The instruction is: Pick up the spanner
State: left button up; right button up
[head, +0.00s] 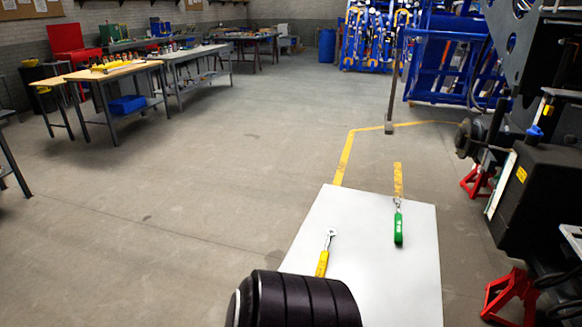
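A spanner (323,262) with a silver head and a yellow handle lies on a white tabletop (365,240) in the lower middle of the head view. Its head points away from me. The near end of its handle meets the edge of a dark, rounded arm part of mine, so I cannot see whether more of it is hidden. Neither of my grippers is in view.
A green-handled tool (398,228) lies on the tabletop, right of the spanner. Red stands (508,297) and dark machinery (540,190) are at the right. Workbenches (115,70) stand at the back left. The floor to the left is open.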

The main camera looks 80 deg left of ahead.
aim_at(321, 270)
jog(key=u, duration=2.45)
jog(key=z, duration=3.75)
jog(key=u, duration=3.75)
